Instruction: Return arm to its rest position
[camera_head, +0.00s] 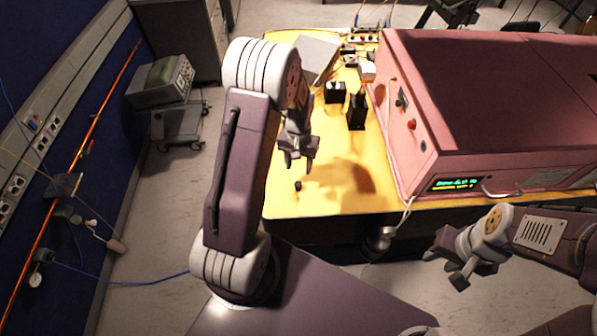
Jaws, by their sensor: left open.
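My left arm rises from my base and bends over the left part of the yellow table (340,200). Its gripper (298,162) points down above the tabletop, open, with nothing seen between its fingers. A small dark object (298,186) lies on the table just below it. My right gripper (450,272) is at the lower right, in front of the table's front edge and apart from it. Nothing shows in it, and its finger gap is too unclear to judge.
A large pink machine (480,110) with a lit display fills the table's right side. Black blocks (357,110) stand near its left side. A grey device on a cart (165,82) stands on the floor at left, near a blue wall (75,70). Floor between is clear.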

